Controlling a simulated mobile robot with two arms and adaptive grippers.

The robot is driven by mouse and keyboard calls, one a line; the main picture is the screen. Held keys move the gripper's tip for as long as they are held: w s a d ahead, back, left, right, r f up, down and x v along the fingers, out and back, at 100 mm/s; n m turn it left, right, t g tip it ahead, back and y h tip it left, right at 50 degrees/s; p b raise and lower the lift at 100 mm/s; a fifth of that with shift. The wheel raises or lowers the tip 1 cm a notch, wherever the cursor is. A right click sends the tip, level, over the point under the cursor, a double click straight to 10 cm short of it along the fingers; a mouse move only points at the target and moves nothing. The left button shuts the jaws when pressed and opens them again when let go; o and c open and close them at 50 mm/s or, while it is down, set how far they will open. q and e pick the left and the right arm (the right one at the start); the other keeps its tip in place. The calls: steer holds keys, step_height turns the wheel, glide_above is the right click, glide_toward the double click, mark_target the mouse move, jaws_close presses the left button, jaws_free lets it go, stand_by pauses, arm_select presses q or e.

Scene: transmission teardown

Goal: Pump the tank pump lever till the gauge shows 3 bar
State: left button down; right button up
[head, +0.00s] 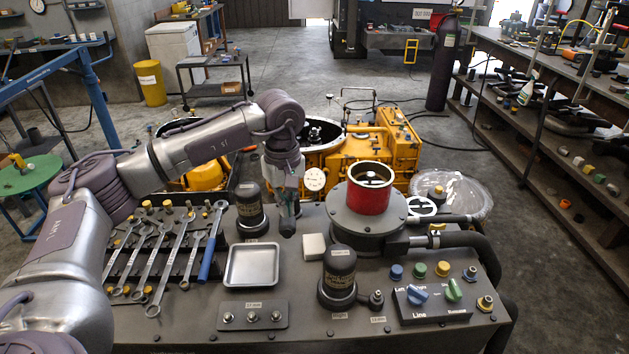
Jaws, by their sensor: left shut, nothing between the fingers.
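My left gripper (287,226) comes down from the left arm and points at the bench top. It is shut with nothing seen between its fingers. It hangs between a black cylindrical unit (250,212) and a small white block (314,247). A small round white dial (315,179), perhaps the gauge, stands just right of the gripper; its reading is too small to make out. I cannot pick out the pump lever for certain; the gripper and wrist may hide it. My right gripper is not in view.
The grey bench carries wrenches (160,262), a metal tray (252,265), a second black unit (339,272), a red cylinder (369,190) on a round flange, a white handwheel (421,206) and a knob panel (432,300). A yellow machine (365,150) stands behind.

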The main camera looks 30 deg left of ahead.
arm_select(q)
steer(key=shift+f, duration=0.1)
step_height(320, 180, down, 8)
steer(key=b, duration=0.6)
steer(key=shift+r+p, duration=2.6)
steer(key=shift+r, duration=1.55)
step_height(320, 180, up, 6)
steer(key=p, duration=0.3)
steer(key=shift+p, duration=0.4)
